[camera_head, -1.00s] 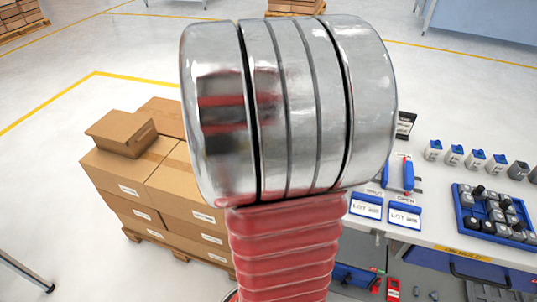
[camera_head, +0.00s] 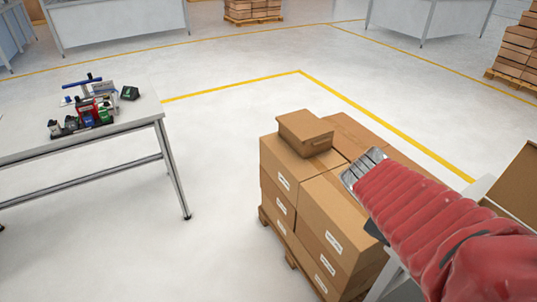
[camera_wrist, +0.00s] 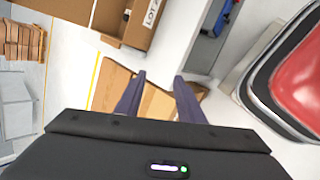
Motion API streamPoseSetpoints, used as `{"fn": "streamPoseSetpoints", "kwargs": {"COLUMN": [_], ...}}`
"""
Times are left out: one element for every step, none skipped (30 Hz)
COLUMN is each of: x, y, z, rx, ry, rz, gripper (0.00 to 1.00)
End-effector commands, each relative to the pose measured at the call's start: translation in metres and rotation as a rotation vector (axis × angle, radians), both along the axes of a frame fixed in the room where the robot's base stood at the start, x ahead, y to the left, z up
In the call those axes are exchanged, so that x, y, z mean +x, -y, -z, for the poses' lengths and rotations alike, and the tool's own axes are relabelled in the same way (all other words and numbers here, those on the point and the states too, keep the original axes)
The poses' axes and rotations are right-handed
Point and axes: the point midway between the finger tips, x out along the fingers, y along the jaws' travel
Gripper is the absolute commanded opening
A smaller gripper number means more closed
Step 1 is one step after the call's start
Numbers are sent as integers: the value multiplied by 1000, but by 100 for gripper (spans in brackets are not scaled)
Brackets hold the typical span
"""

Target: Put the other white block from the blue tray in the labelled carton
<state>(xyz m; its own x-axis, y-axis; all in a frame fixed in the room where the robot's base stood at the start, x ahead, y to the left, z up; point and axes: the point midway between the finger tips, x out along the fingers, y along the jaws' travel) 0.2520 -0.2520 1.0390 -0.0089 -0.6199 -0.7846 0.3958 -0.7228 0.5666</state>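An open brown carton with a white "LOT" label (camera_wrist: 133,22) is at the top of the wrist view, beyond my gripper.
A pallet of stacked brown cartons (camera_head: 335,235) stands beside my arm, with a smaller box (camera_head: 305,133) on top. A table (camera_head: 130,115) with tools is at the left. The floor between is clear.

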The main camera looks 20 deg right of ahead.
Motion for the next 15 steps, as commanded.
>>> {"fn": "streamPoseSetpoints", "kwargs": {"x": [9,13,18,22,26,30,34,37,40,42,44,46,47,47,48], "y": [-20,-32,-49,-62,-74,-92,-105,-119,-137,-150,-164,-182,-194,-206,-219], "z": [-3,-3,-4,-5,-7,-8,-10,-12,-15,-18,-21,-25,-28,-31,-35], "rx": [41,71,111,146,180,228,266,305,358,401,444,500,541,579,625], "ry": [72,115,168,207,247,296,331,366,409,440,469,504,527,547,568], "rz": [10,25,40,52,65,80,91,102,117,128,139,153,164,172,184], "gripper": [35,35,35,35,35,35,35,35,35,35,35,35,35,35,35]}}
